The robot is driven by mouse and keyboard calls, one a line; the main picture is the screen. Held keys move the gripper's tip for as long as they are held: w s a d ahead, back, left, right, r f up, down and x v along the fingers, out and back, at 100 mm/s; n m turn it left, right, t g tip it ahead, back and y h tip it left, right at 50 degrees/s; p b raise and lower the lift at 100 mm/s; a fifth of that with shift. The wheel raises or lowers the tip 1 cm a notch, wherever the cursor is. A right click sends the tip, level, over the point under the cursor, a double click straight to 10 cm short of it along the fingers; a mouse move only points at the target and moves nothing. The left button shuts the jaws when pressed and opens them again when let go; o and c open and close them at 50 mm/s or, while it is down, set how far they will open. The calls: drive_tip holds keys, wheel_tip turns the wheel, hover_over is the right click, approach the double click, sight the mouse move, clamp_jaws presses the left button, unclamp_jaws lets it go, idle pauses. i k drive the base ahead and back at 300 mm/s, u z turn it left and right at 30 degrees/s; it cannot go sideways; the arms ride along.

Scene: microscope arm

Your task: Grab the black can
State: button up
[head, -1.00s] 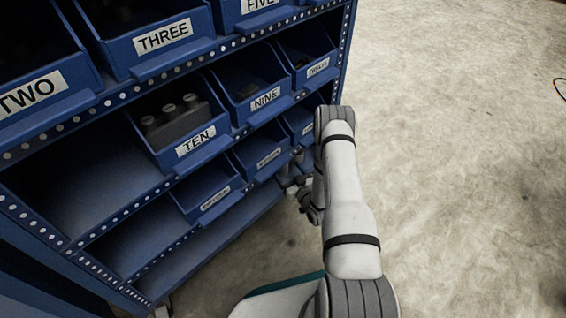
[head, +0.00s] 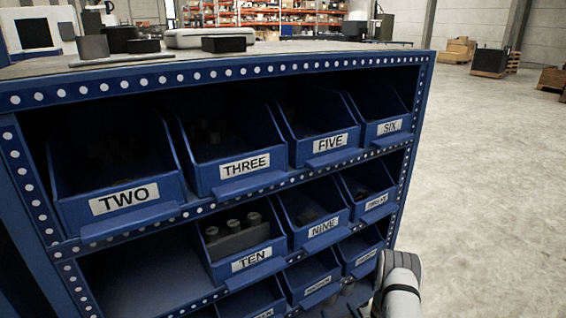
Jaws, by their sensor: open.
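A dark, can-like cylinder (head: 120,39) stands on the cabinet top at the upper left, among other dark and grey pieces. It is small and far off, so I cannot tell for certain that it is the black can. My gripper is not clearly in view; only a pale, grey-capped link of my arm shows at the lower right edge, in front of the cabinet's right side. Nothing of my arm is near the cylinder.
The blue cabinet (head: 250,71) holds labelled bins, including bin TWO (head: 124,199) and bin TEN (head: 251,261), which holds several grey cylinders. A dark block (head: 223,44) and a pale case (head: 208,37) lie on top.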

sight(118, 37)
drive_tip(key=k, duration=0.9)
